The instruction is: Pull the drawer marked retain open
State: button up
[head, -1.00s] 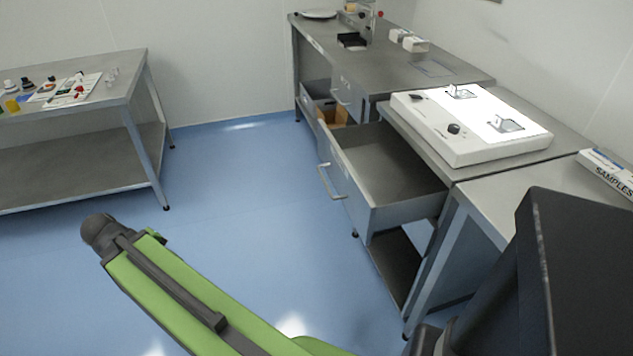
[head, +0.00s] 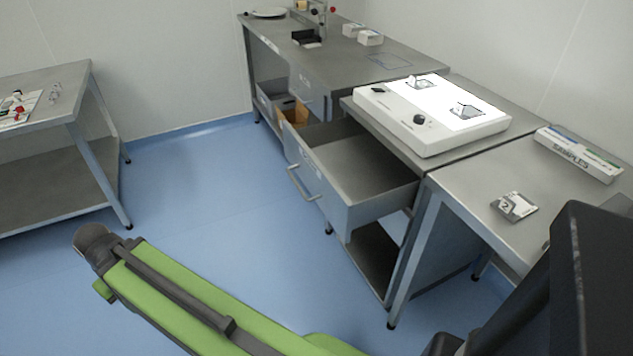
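A grey metal drawer (head: 326,197) stands pulled well out from under the bench with the white light panel. Its bar handle (head: 301,184) faces left, and the inside looks empty. A small label is on its front, too small to read. A second drawer front with a handle (head: 304,106) shows under the far bench and looks shut. I cannot tell from lettering which one is marked retain. My green arm link (head: 190,305) crosses the lower left, apart from the drawers. My gripper is not in view.
The white light panel (head: 425,135) sits on the middle bench. A samples box (head: 578,155) and a small card (head: 514,207) lie on the near bench. A side table (head: 50,125) stands at left. Blue floor (head: 205,190) is clear between.

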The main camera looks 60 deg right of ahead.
aim_at(355, 180)
jog(key=z, duration=0.6)
jog(key=k, duration=1.1)
jog(key=u, duration=0.9)
jog(key=i, duration=1.65)
jog(key=u, duration=0.1)
